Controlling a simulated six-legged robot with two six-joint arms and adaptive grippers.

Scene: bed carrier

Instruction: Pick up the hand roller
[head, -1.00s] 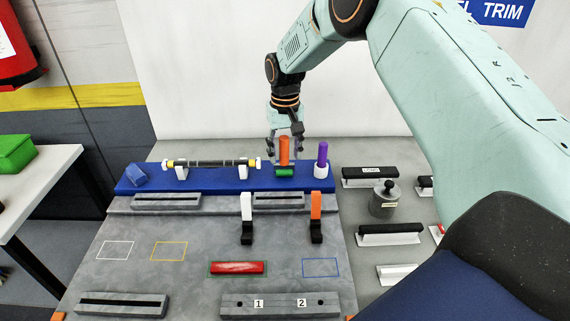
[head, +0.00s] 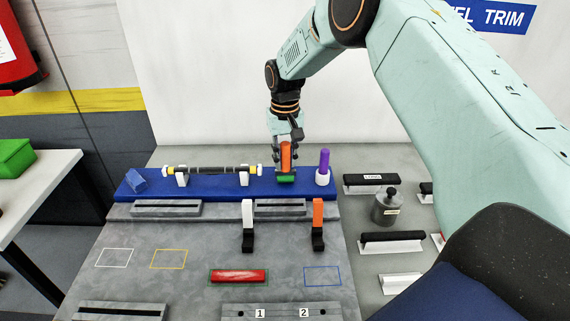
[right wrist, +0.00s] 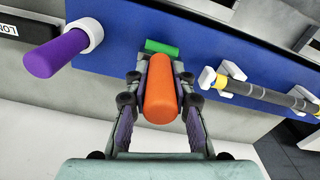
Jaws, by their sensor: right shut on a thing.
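The hand roller looks to be the piece with an upright orange handle (head: 286,156) and a green roller (head: 286,178) at its foot, at the back on the blue board. My right gripper (head: 286,150) comes down from above and is shut on the orange handle. In the right wrist view the handle (right wrist: 160,90) sits between both fingers, and the green roller (right wrist: 162,47) lies just beyond the fingertips. I cannot tell whether the roller is clear of the board. My left gripper is out of view.
A purple handle (head: 324,160) in a white holder stands close to the right on the blue board (head: 215,187). A dark bar with yellow ends (head: 212,169) rests on white supports to the left. Black-handled tools (head: 391,238) and a grey weight (head: 387,211) lie to the right.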

